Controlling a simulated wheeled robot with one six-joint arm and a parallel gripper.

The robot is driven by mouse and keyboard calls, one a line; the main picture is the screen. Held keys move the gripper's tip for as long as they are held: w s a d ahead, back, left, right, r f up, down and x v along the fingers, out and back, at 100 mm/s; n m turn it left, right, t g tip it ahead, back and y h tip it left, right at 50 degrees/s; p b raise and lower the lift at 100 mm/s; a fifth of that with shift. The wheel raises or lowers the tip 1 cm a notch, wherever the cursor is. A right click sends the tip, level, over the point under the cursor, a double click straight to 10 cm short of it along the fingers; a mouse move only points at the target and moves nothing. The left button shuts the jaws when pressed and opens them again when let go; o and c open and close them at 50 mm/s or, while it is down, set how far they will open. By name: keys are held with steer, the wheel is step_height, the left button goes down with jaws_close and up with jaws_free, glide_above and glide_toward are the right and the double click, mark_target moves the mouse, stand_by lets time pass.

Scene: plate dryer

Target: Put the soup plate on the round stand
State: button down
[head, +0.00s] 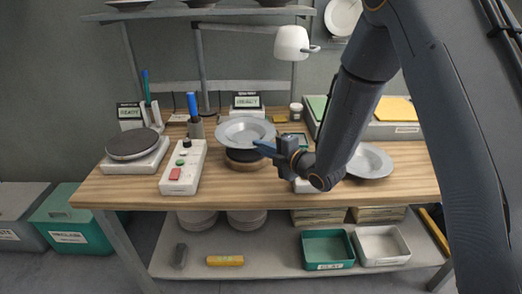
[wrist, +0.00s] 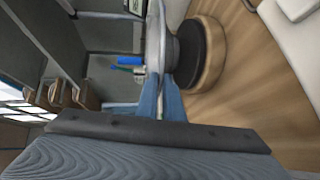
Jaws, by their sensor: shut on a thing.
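The soup plate (head: 243,130), grey with a wide rim and sunken middle, is over the round stand (head: 245,157), roughly level. My gripper (head: 268,149) is shut on its near right rim. In the wrist view the plate (wrist: 154,45) shows edge-on between the blue fingers (wrist: 160,100). The stand there (wrist: 214,55) has a dark round top on a wooden base, directly under the plate's foot. The foot is very close to the dark top; I cannot tell whether they touch.
Another grey plate (head: 371,161) lies at right, partly behind my arm. A white control box (head: 183,167) with a red button and a scale-like device with a dark disc (head: 133,145) stand left. A lamp (head: 292,42) hangs above the back. Wood is bare at front left.

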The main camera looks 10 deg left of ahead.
steer(key=shift+f, duration=0.95)
steer(key=c, duration=1.9)
jaws_free()
